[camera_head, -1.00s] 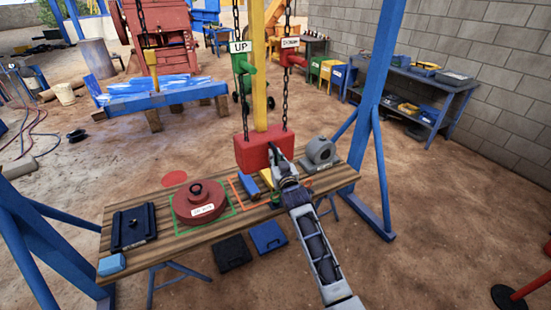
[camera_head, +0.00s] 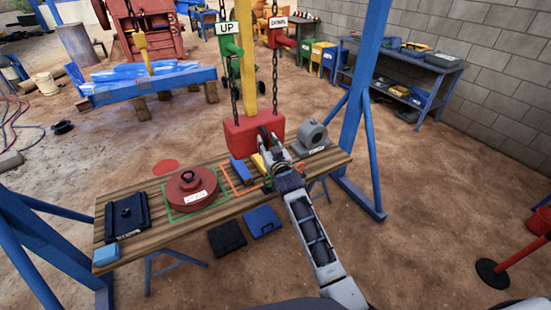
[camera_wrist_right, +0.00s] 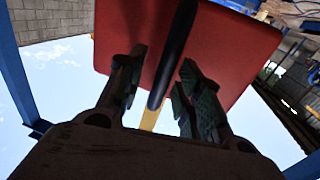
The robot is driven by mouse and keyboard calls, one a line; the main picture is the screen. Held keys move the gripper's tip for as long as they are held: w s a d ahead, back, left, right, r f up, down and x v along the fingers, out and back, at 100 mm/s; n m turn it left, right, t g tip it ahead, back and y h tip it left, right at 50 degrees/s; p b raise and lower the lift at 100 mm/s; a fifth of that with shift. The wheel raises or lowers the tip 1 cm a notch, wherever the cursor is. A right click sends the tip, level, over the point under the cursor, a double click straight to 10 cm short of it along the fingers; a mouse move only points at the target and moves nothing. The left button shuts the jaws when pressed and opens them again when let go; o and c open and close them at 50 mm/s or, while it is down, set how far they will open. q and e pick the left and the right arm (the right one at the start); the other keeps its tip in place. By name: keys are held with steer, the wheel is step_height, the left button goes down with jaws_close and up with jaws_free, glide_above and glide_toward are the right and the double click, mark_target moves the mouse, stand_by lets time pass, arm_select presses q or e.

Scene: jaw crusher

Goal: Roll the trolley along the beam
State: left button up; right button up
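A red block (camera_head: 240,132) hangs between two dark chains in front of a yellow post, above the plank table; I cannot tell whether it is the trolley. My right gripper (camera_head: 268,140) is raised at its front right side. In the right wrist view, my open fingers (camera_wrist_right: 158,85) stand either side of a dark bar (camera_wrist_right: 172,50) in front of the red block (camera_wrist_right: 220,45), with gaps showing. A green handle marked UP (camera_head: 229,46) and a red handle (camera_head: 281,42) hang on the chains. The beam is not clearly visible. My left gripper is out of view.
The plank table (camera_head: 150,240) carries a dark red round weight (camera_head: 190,180), a grey ring-shaped part (camera_head: 312,133), a black plate (camera_head: 126,216) and a blue block (camera_head: 106,255). Blue frame legs (camera_head: 362,110) stand on both sides.

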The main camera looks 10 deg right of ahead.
steer(key=s+d, duration=0.1)
steer(key=s, duration=1)
steer(key=shift+d, duration=0.4)
stand_by(0.5)
steer(key=s+d+f+g+h, duration=0.2)
steer(key=s+d+f+g, duration=0.5)
steer(key=s+f, duration=0.55)
steer(key=s+d+f+g, duration=0.2)
steer(key=s+g, duration=0.2)
steer(key=s, duration=0.5)
steer(key=s+d+f+g, duration=0.1)
steer(key=s+d+g, duration=0.15)
steer(key=s, duration=0.65)
step_height(320, 180, down, 33)
steer(key=s+g, duration=0.2)
steer(key=s, duration=0.1)
steer(key=s+d+f+g, duration=0.1)
steer(key=s+d+f, duration=0.2)
steer(key=s+f, duration=1.7)
steer(key=shift+s+d+n+h, duration=0.2)
steer(key=shift+s+n+h, duration=0.15)
steer(key=shift+s, duration=0.55)
